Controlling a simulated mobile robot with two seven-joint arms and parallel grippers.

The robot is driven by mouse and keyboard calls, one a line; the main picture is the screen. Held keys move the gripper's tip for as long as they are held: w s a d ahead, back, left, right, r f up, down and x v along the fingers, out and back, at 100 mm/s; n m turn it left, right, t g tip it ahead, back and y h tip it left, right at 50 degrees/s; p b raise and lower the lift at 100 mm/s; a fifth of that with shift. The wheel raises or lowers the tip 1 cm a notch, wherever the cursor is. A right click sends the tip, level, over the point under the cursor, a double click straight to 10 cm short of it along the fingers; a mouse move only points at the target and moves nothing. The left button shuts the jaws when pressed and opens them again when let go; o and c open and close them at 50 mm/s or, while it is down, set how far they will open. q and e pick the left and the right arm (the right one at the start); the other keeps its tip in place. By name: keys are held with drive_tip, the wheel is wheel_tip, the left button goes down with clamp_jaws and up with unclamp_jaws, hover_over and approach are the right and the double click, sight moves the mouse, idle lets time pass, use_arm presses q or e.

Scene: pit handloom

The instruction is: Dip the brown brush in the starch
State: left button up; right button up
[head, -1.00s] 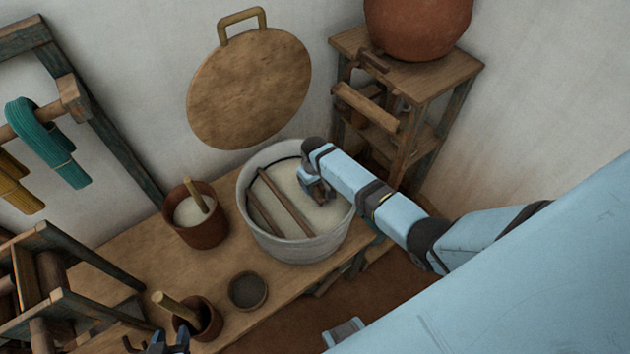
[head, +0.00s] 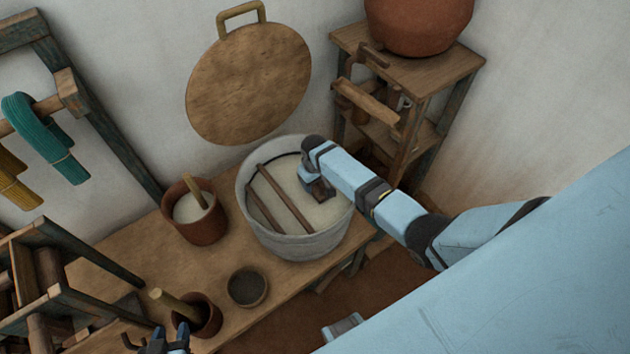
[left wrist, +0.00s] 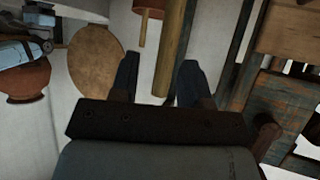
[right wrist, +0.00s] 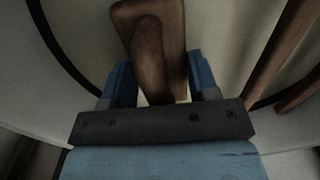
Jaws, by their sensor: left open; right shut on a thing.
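The brown brush (right wrist: 155,45) is a dark brown wooden block with a rounded part, between the fingers of my right gripper (right wrist: 160,88). In the head view my right gripper (head: 316,190) is shut on it, over the pale contents (head: 325,208) of the big tub (head: 300,245). Whether the brush touches them I cannot tell. A brown pot (head: 205,233) also holds something pale; which of the two is the starch I cannot tell. My left gripper (head: 166,340) is open beside a small dark pot (head: 208,318), with a wooden handle (left wrist: 172,45) in view between its fingers.
Two sticks (head: 285,200) lie across the tub, left of my right gripper. A small bowl (head: 247,287) stands on the bench (head: 130,265). A wooden stand (head: 435,75) with a clay pot (head: 418,28) is behind right.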

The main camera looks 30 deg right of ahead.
idle(0.5)
wheel_tip(320, 180, up, 11)
drive_tip(key=p, duration=1.1)
drive_tip(key=shift+f, duration=0.15)
drive_tip(key=shift+r+p, duration=0.6)
drive_tip(key=shift+r, duration=0.25)
use_arm(q)
wheel_tip(320, 180, up, 11)
drive_tip(key=a, duration=0.1)
drive_tip(key=shift+n+y, duration=0.3)
use_arm(e)
wheel_tip(320, 180, up, 3)
drive_tip(key=shift+f, duration=0.2)
